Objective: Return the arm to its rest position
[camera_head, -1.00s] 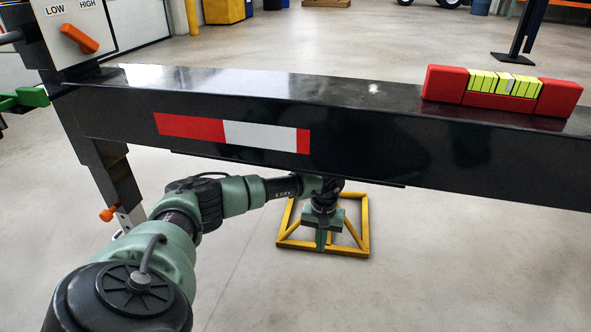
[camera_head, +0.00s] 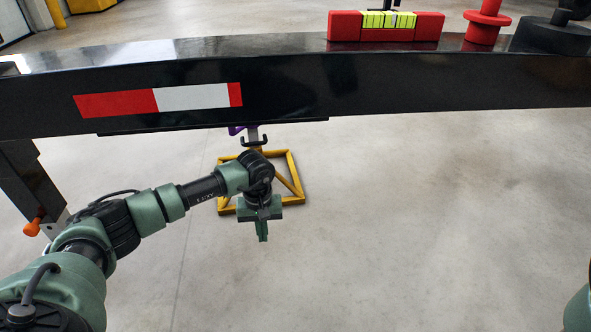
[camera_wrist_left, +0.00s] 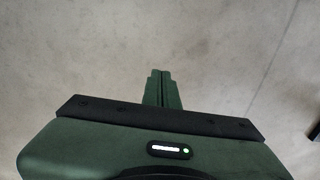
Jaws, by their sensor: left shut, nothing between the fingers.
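My left arm comes in from the left in the head view. Its gripper (camera_head: 263,232) hangs pointing down in front of the black trailer beam, below the beam's lower edge. The fingers are together with nothing between them. In the left wrist view the shut fingers (camera_wrist_left: 163,88) show over bare concrete floor. My right gripper is not in view.
The black beam (camera_head: 290,85) crosses the view, with a red and yellow level (camera_head: 386,27) and a red knob (camera_head: 486,20) on top. A yellow frame (camera_head: 293,170) stands on the floor behind my gripper. A dark hook (camera_head: 253,138) hangs under the beam. An orange-tipped lever (camera_head: 34,226) is at left. Floor at right is clear.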

